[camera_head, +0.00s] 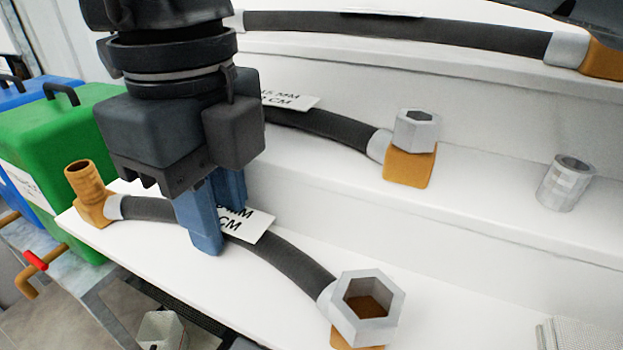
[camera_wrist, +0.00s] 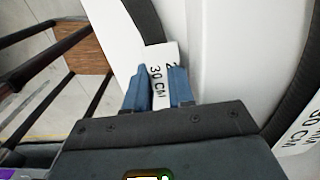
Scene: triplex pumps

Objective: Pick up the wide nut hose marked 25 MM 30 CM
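The wide nut hose (camera_head: 284,262) is a black curved hose on the front white shelf. It has a large grey hex nut (camera_head: 366,306) at its right end and a brass elbow (camera_head: 85,195) at its left. The wrist view shows the label between the fingertips (camera_wrist: 158,88). Whether the fingers press on the hose is hidden.
A second hose (camera_head: 330,130) with a smaller nut lies on the step behind, and a third (camera_head: 400,30) on the top step. A grey cylinder (camera_head: 567,183) stands at right. Green (camera_head: 65,140) and blue boxes are at left. The front shelf's right part is mostly clear.

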